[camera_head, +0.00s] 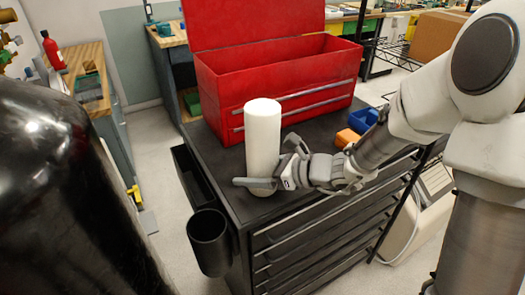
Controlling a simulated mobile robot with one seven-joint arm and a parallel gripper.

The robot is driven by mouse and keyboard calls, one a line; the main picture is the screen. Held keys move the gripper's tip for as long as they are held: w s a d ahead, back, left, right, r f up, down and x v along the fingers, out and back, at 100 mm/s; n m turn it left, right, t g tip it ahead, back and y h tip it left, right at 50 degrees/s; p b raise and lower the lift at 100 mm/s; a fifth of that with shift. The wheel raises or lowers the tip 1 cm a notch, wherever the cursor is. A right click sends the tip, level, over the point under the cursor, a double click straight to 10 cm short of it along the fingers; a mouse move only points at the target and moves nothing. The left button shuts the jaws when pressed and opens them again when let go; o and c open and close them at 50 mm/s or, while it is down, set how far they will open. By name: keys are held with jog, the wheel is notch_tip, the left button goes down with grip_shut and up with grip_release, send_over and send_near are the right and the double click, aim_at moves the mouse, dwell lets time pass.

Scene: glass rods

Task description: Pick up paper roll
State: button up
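The white paper roll (262,134) stands upright near the left edge of the black cabinet top. My gripper (268,164) reaches in from the right, low on the roll. One grey finger crosses in front of the roll near its base.
The open red toolbox (216,94) stands just behind the roll. An orange bin (346,137) and a blue bin (362,119) sit to the right, near my arm. A black cylindrical holder (208,243) hangs on the cabinet's left side.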

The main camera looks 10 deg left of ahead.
jog(key=shift+r, duration=0.1)
jog(key=c, duration=1.1)
